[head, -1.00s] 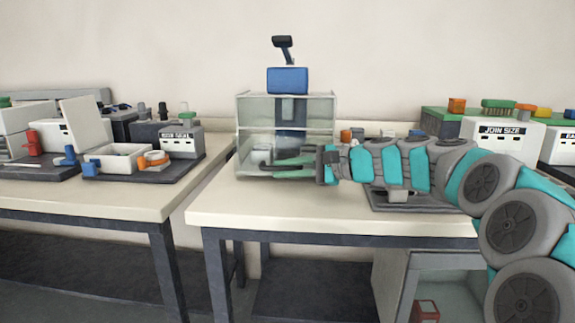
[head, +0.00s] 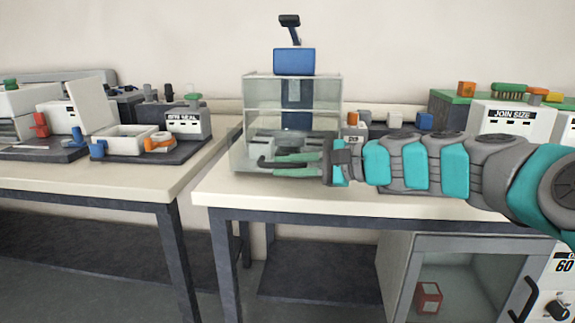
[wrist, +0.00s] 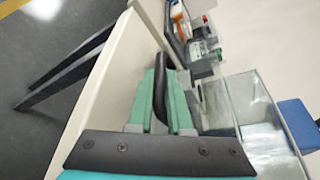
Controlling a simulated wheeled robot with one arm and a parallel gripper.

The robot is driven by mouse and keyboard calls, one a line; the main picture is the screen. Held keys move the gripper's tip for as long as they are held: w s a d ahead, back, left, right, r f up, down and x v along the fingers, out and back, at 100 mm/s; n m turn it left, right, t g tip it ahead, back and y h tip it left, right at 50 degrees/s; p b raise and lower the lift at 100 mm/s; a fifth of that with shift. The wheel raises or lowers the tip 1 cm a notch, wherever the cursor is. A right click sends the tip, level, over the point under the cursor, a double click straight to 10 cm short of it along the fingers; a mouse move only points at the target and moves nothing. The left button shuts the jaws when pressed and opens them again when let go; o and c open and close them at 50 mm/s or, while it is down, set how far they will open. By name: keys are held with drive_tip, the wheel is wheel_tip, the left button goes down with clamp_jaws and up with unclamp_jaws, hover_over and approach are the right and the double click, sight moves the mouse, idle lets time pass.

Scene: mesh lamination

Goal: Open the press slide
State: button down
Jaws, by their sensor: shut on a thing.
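The press (head: 292,92) stands on the bench as a clear-walled box with a blue block on top. Its clear lower slide (head: 240,150) juts out in front of the box. My gripper (head: 276,165) is at the front of the slide, with its green fingers pointing left. In the wrist view, my gripper (wrist: 164,85) is shut on the dark bar handle (wrist: 160,68), which lies between the two fingers. The clear slide (wrist: 252,100) shows beside it in that view. My fingers partly hide the handle in the head view.
The bench top (head: 390,200) is clear in front of the press. A unit with an orange block (head: 352,119) stands right of the press, partly behind my arm. The "JOIN SIZE" machine (head: 510,120) is farther right. A second bench (head: 110,186) stands left across a gap.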

drive_tip(key=c, duration=0.8)
unclamp_jaws()
drive_tip(key=shift+c, duration=0.2)
drive_tip(key=shift+v, duration=3.95)
drive_tip(key=shift+f, duration=0.1)
drive_tip(key=s+a+f+n+g+h, duration=0.3)
drive_tip(key=s+f+n+g+h, duration=0.25)
drive_tip(key=s+f, duration=1.1)
drive_tip(key=s+d+f+n+h, duration=0.2)
drive_tip(key=s+d+f+h, duration=0.2)
drive_tip(key=s+d, duration=0.4)
drive_tip(key=s+d+f+n+g+h, duration=0.1)
drive_tip(key=s+d+f+n+h, duration=0.2)
drive_tip(key=s+d+f+h, duration=0.2)
drive_tip(key=s+d+f+p, duration=0.1)
drive_tip(key=s+d+f, duration=0.1)
drive_tip(key=s, duration=0.2)
drive_tip(key=shift+d+f, duration=0.15)
drive_tip(key=shift+d, duration=0.25)
